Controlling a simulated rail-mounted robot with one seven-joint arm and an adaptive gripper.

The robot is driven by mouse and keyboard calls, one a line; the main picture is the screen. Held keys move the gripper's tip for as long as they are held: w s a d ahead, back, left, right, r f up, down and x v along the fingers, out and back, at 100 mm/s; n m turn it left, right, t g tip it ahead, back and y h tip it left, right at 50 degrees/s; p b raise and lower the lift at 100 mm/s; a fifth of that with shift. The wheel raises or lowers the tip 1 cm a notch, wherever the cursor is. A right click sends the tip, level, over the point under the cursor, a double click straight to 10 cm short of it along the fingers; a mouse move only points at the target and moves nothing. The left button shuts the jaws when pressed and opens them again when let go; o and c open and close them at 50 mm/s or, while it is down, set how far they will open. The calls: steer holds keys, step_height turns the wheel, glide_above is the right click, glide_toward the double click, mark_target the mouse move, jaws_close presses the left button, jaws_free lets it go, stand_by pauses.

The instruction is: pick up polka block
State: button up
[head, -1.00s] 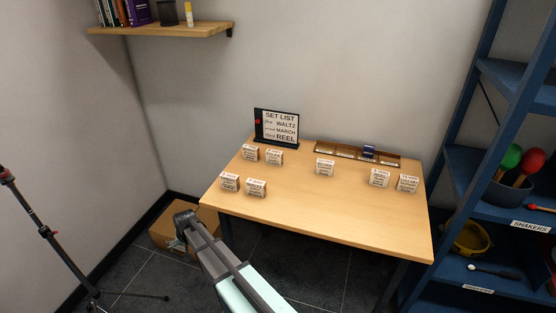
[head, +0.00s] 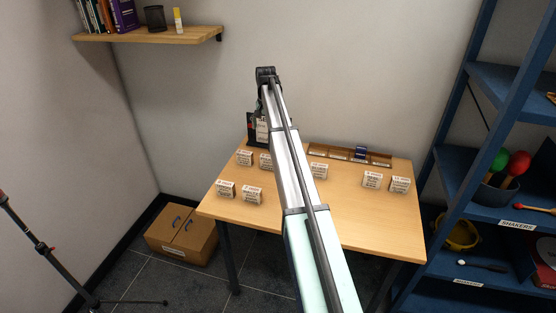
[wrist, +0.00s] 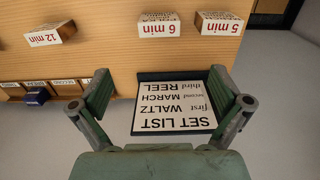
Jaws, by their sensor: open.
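Several small wooden blocks with white labels stand on the table (head: 330,210). In the wrist view, upside down, a block marked "6 min" (wrist: 160,28) stands past the fingertips; its small print appears to read polka, though it is hard to make out. In the head view this seems to be the block (head: 265,161) partly hidden behind my arm. My gripper (head: 266,75) is raised above the table's back edge, in front of the wall. In the wrist view my gripper (wrist: 160,80) is open and empty, with the set list sign below it, apart from every block.
Neighbouring blocks read "5 min" (wrist: 220,28) and "12 min" (wrist: 48,36). The set list sign (wrist: 180,105) stands at the table's back. A compartment tray (head: 337,154) with a dark blue item (head: 361,153) lies right of it. A blue shelf rack (head: 450,130) stands right.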

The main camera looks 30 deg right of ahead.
mark_target(268, 156)
step_height(268, 156, down, 12)
steer(key=p, duration=0.3)
steer(key=shift+f+p, duration=1.15)
steer(key=shift+f, duration=1.45)
steer(key=c, duration=1.1)
